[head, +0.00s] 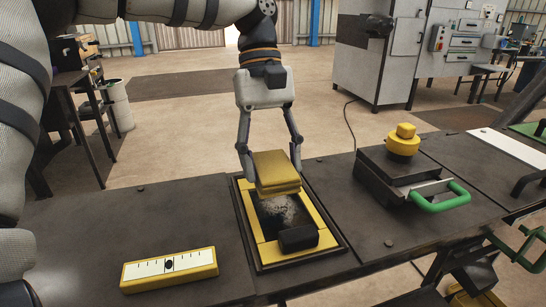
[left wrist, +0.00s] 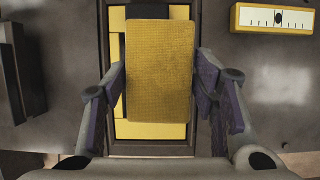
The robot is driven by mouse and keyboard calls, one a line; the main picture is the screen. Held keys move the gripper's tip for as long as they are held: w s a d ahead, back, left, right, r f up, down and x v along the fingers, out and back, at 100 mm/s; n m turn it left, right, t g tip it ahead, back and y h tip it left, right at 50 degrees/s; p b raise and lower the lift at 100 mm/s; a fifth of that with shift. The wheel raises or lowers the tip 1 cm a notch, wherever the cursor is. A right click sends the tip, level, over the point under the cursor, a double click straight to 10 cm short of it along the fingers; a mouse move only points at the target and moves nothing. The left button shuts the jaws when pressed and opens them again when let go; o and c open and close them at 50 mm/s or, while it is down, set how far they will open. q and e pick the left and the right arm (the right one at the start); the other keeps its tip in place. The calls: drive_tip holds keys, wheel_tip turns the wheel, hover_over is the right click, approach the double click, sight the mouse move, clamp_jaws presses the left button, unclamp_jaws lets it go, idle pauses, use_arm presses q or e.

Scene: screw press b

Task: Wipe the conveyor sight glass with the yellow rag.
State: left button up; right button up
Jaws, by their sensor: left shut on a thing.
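The yellow rag (head: 275,171) is a folded block held between the fingers of my left gripper (head: 270,165). It hangs over the far part of the conveyor sight glass (head: 285,212), a dark pane with pale smudges inside a yellow frame. I cannot tell whether the rag touches the glass. In the left wrist view the rag (left wrist: 160,70) fills the space between the fingers of the left gripper (left wrist: 160,88) and hides most of the glass. My right gripper is not in view.
A black block (head: 298,238) sits at the near right of the sight glass. A yellow gauge with a white scale (head: 169,269) lies at the front left. A dark box with a green handle (head: 440,197) and a yellow knob (head: 403,142) stands to the right. The bench between is clear.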

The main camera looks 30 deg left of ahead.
sight(269, 205)
use_arm(q)
wheel_tip(269, 205, down, 7)
drive_tip(key=shift+r, duration=0.2)
drive_tip(key=shift+w+a+f+b, duration=0.15)
drive_tip(key=shift+w+a, duration=0.35)
drive_tip(key=shift+a, duration=0.05)
drive_tip(key=shift+w+a+f+b, duration=0.15)
drive_tip(key=shift+w+a, duration=0.35)
drive_tip(key=shift+w+a+r, duration=0.15)
drive_tip(key=shift+w+a, duration=0.1)
drive_tip(key=shift+a, duration=0.1)
drive_tip(key=shift+r, duration=0.15)
drive_tip(key=shift+f, duration=0.65)
